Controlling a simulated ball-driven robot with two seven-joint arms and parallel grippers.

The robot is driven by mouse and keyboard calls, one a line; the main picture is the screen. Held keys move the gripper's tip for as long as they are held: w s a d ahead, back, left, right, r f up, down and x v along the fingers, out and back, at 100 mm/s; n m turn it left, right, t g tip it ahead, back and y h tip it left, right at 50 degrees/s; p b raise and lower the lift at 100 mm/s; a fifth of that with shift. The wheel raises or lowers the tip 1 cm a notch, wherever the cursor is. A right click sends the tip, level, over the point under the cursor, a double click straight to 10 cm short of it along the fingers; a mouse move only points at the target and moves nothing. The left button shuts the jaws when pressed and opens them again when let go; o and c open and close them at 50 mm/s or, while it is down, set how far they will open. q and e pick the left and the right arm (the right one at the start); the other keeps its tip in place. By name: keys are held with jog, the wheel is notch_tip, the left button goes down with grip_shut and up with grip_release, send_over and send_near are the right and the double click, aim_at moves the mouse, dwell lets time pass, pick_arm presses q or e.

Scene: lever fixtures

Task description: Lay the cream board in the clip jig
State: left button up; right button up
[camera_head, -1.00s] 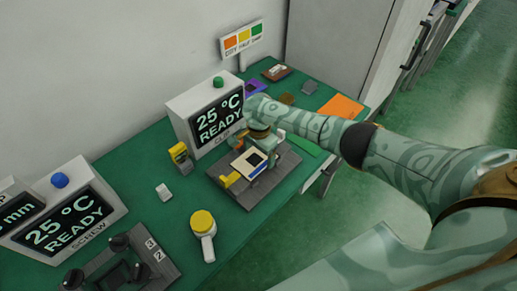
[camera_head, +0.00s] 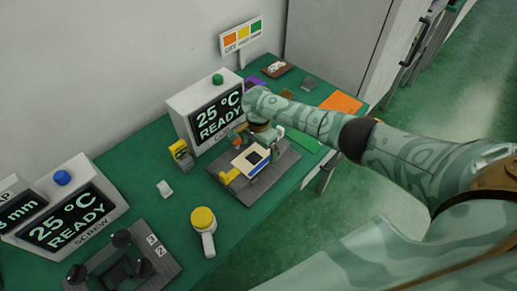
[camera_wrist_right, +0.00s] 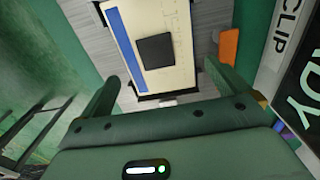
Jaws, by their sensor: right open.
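The cream board (camera_head: 241,164) has a blue stripe along one edge and a black square part. It lies on the grey clip jig (camera_head: 284,167), beside the jig's yellow piece (camera_head: 229,177). The right wrist view shows the board (camera_wrist_right: 180,78) flat between small black holders. My right gripper (camera_head: 262,140) is over the back end of the jig. In the right wrist view its two green fingers (camera_wrist_right: 160,90) are spread wide, apart from the board, with nothing held. My left gripper is out of view.
The clip station's screen box (camera_head: 217,117) stands close behind the jig. A yellow-topped handled tool (camera_head: 204,229), a white block (camera_head: 165,189) and a yellow device (camera_head: 180,153) are to the left. A dark screw fixture (camera_head: 125,264) is at the front. Green bench shows between them.

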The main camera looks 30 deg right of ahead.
notch_tip(320, 180, up, 14)
jog(key=p, duration=0.7)
jog(key=s+a+f+n+t, duration=0.3)
jog(key=s+a+f+n, duration=0.2)
jog(key=s+a+n, duration=0.55)
jog(key=s+d+r+n+t+h, duration=0.2)
jog(key=s+d+r+n, duration=0.3)
jog(key=s+d, duration=0.25)
jog(key=s+d+r+n+t+h, duration=0.2)
jog(key=s+d+r+n+h, duration=0.1)
jog(key=s+d+r+n, duration=0.35)
jog(key=s+a+f+g+y+b, duration=0.1)
jog(key=s+f, duration=0.1)
jog(key=f, duration=0.8)
jog(key=s+a+f+m+g+y, duration=0.1)
jog(key=s+f, duration=0.1)
jog(key=f, duration=0.7)
jog(key=s+a+f+g+y+b, duration=0.1)
jog(key=s+a+f, duration=0.1)
jog(key=f, duration=0.8)
jog(key=s+f+m+g+y+b, duration=0.1)
jog(key=s+f+m+g+y, duration=0.1)
jog(key=s+f, duration=1.5)
jog(key=shift+s+d+f+m+g, duration=0.25)
jog(key=shift+s+f+m+g, duration=0.25)
jog(key=shift+s, duration=0.55)
